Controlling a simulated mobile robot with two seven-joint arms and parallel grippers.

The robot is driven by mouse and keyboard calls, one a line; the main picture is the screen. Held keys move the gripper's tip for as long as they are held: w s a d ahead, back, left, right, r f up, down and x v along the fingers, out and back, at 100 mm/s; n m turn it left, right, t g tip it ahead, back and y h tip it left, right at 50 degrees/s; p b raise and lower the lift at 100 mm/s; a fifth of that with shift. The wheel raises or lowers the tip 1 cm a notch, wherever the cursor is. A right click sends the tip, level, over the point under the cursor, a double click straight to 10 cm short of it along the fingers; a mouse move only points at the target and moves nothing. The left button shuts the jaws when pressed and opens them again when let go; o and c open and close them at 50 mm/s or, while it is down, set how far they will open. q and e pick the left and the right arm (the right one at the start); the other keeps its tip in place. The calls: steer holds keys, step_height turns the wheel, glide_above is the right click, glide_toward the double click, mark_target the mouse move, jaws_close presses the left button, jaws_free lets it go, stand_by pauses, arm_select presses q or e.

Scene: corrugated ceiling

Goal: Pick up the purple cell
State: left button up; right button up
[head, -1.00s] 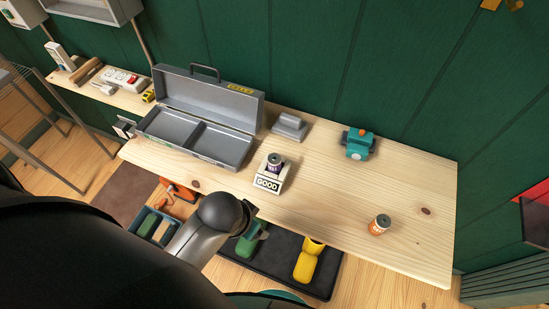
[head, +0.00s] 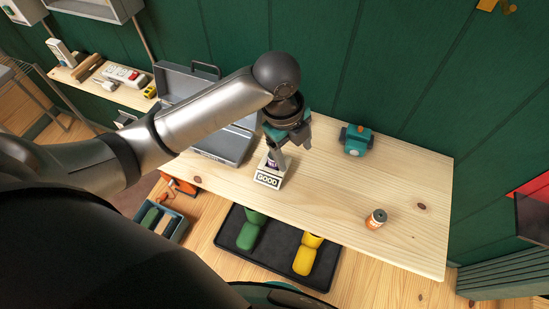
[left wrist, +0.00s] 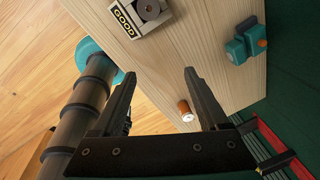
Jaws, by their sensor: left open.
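The purple cell (head: 271,163) stands upright in a white holder marked GOOD (head: 268,180) near the bench's front edge. My left gripper (head: 291,147) is open, pointing down just above and behind the cell, and partly covers it. In the left wrist view the holder (left wrist: 123,22) is at the top edge, with the cell's dark round top (left wrist: 148,9) in it. There the open fingers (left wrist: 160,73) have nothing between their tips, and the cell lies beyond them. My right gripper is not in view.
An orange cell (head: 376,219) stands at the bench's right part. A teal device (head: 356,140) sits at the back. A grey toolbox (head: 232,147) is partly hidden behind my left arm. The bench's (head: 330,205) right half is mostly clear. A green wall stands behind.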

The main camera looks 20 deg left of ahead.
arm_select(q)
steer(key=w+a+r+m+g+y, duration=0.1)
steer(key=w+a+r+m+y, duration=0.15)
steer(key=a+r+m, duration=0.3)
steer(key=shift+n+h, duration=0.25)
steer(key=shift+h, duration=0.1)
steer(key=f, duration=0.6)
steer(key=f+b, duration=0.1)
steer(key=f, duration=0.3)
steer(key=shift+w+a, duration=0.15)
steer(key=shift+w, duration=0.1)
steer(key=shift+w+f, duration=0.15)
steer(key=shift+f, duration=2.75)
steer(key=shift+c, duration=0.4)
jaws_close()
